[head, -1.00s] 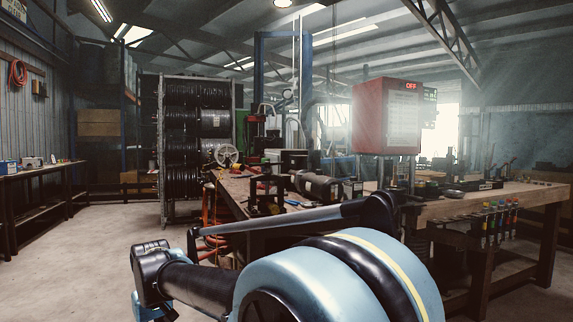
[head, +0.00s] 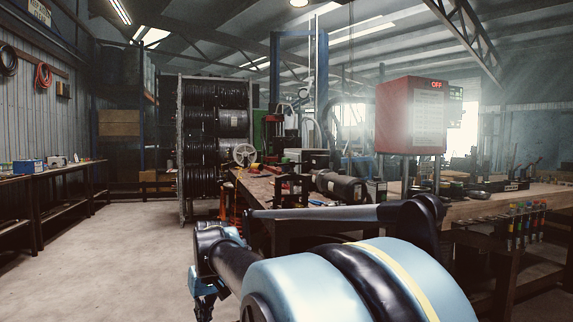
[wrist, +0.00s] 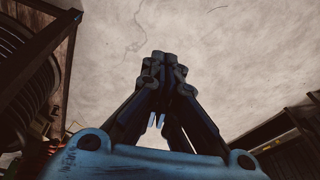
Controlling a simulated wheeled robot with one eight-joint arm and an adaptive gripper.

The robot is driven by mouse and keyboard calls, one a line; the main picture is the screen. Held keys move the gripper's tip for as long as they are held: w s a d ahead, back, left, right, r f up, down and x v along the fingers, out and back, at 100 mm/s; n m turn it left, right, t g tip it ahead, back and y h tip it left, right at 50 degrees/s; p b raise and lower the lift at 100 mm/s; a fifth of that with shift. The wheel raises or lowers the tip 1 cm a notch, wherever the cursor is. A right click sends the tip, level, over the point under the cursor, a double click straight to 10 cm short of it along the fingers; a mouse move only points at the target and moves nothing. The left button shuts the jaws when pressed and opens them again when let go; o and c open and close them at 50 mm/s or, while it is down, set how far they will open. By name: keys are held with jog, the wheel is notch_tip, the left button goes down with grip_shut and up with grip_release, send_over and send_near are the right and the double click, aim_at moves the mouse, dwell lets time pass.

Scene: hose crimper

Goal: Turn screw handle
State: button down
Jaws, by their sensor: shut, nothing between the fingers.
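A pale handwheel (head: 245,154), which looks like the screw handle, stands upright at the left end of the long workbench (head: 258,190) in the head view. My gripper (wrist: 165,62) is shut and empty in the wrist view, with bare concrete floor behind it. In the head view, part of my gripper (head: 204,306) shows low at the bottom edge, nearer to me than the handwheel and well apart from it. The handwheel cannot be made out in the wrist view. My arm hides part of the bench front.
A rack of black hose reels (head: 215,125) stands behind and left of the handwheel. A red machine box (head: 410,115) reading OFF rises over the bench. Tools and a dark cylinder (head: 340,186) lie on the bench. The floor (head: 120,250) at left is clear.

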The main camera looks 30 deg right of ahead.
jog(key=w+d+r+y, duration=0.1)
jog(key=w+r+y, duration=0.1)
jog(key=w+r, duration=0.4)
notch_tip(320, 180, up, 36)
jog(key=n+t, duration=0.2)
jog(key=t, duration=1.1)
send_over(292, 170)
jog(key=s+a, duration=0.2)
jog(key=s, duration=1.5)
jog(key=x, duration=1.4)
jog(key=shift+d, duration=0.15)
